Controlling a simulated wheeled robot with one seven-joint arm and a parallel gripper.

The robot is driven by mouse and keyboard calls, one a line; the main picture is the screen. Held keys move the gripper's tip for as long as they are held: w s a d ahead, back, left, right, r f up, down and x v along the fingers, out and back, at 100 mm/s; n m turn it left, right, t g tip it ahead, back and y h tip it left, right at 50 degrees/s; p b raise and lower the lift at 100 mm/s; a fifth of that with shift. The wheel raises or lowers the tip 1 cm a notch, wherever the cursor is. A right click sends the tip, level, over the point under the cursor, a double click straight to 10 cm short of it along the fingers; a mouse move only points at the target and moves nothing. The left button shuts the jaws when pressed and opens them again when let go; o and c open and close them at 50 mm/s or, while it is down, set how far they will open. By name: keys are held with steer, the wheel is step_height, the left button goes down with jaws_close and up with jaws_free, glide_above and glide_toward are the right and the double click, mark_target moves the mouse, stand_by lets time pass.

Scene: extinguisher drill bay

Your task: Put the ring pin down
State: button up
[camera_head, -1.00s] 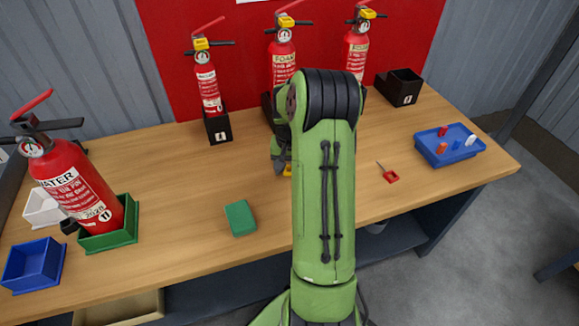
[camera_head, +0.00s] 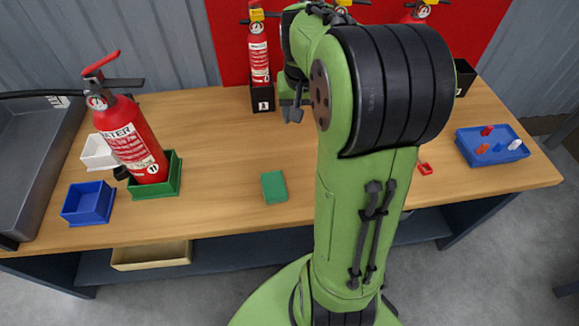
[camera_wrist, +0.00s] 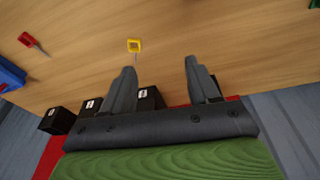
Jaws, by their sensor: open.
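A ring pin with a yellow square ring (camera_wrist: 134,45) and a thin shaft lies on the wooden bench top in the wrist view. In the head view my arm hides it. My gripper (camera_wrist: 160,70) is open and nothing is between its fingers. The yellow pin lies apart from it, beyond the left fingertip in the wrist view. In the head view my gripper (camera_head: 291,108) is over the back of the bench, in front of the extinguishers. A second pin with a red ring (camera_wrist: 28,40) lies on the bench; it also shows right of my arm (camera_head: 425,168).
A water extinguisher (camera_head: 128,138) leans in a green tray (camera_head: 170,187) at left, beside a blue bin (camera_head: 88,203). A green block (camera_head: 273,187) lies mid-bench. A blue tray (camera_head: 486,157) with several pegs stands at right. Extinguishers (camera_head: 259,58) stand along the back in black holders.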

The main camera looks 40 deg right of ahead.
steer(key=s+a+r+n+t, duration=0.2)
steer(key=s+a+n, duration=0.1)
steer(key=s+a, duration=0.4)
steer(key=s+a+r+n+t+y, duration=0.1)
steer(key=s+a+n, duration=0.3)
steer(key=s+a, duration=0.4)
steer(key=a+r+t, duration=0.1)
steer(key=a, duration=0.2)
steer(key=shift+s+y, duration=0.3)
steer(key=shift+a, duration=0.1)
step_height(320, 180, up, 11)
steer(key=p, duration=1.1)
steer(key=shift+r, duration=0.15)
